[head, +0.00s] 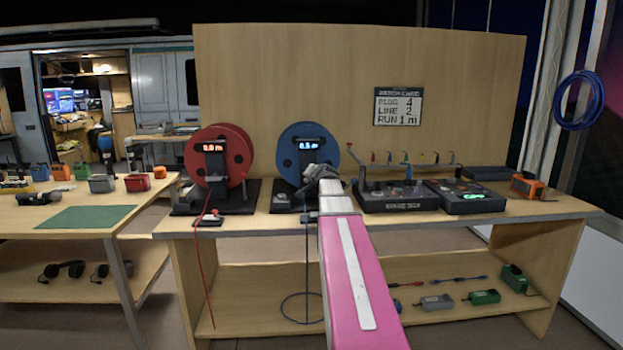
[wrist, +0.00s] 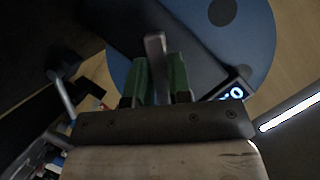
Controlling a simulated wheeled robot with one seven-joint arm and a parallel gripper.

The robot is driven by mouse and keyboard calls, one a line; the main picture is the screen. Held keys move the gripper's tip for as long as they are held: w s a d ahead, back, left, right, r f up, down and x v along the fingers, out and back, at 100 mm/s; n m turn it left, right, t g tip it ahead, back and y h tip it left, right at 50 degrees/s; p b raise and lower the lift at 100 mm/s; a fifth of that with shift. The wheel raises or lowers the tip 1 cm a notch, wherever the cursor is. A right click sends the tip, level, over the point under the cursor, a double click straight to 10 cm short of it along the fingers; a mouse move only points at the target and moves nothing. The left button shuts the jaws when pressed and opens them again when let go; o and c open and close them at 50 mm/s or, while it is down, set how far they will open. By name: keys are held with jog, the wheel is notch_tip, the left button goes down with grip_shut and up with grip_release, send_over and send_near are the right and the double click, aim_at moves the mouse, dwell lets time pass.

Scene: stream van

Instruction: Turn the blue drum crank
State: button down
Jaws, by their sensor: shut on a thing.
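The blue drum (head: 292,138) stands upright on its dark stand on the workbench, left of the middle. Its small display (head: 308,145) is lit and seems to read about 0.5. My gripper (head: 314,180) is in front of the drum's right side. In the wrist view, the green fingertips of my gripper (wrist: 158,85) are shut on a grey crank handle (wrist: 155,48), with the blue drum (wrist: 252,30) behind it. The rest of the crank is hidden by my gripper. A blue cable (head: 306,250) hangs from the drum past the bench edge and ends in a loop lower down.
A red drum (head: 237,150) reading 0.0 m stands to the left. Dark control boxes (head: 398,196) with small levers stand close on the right. A card (head: 398,106) on the back panel reads RUN 1 m. A second table (head: 60,212) is at left.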

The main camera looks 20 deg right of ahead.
jog(key=shift+w+a+n+g+h, duration=0.1)
jog(key=shift+n+g+h, duration=0.3)
jog(key=shift+n+h, duration=0.65)
jog(key=shift+a+n+g+h, duration=0.1)
jog(key=shift+n+g+h, duration=0.4)
jog(key=shift+n, duration=1.05)
jog(key=c, duration=1)
grip_release()
jog(key=shift+c, duration=0.2)
jog(key=shift+h, duration=0.25)
jog(key=v, duration=1)
jog(key=shift+s, duration=0.4)
jog(key=shift+a+r, duration=0.1)
jog(key=shift+r, duration=0.05)
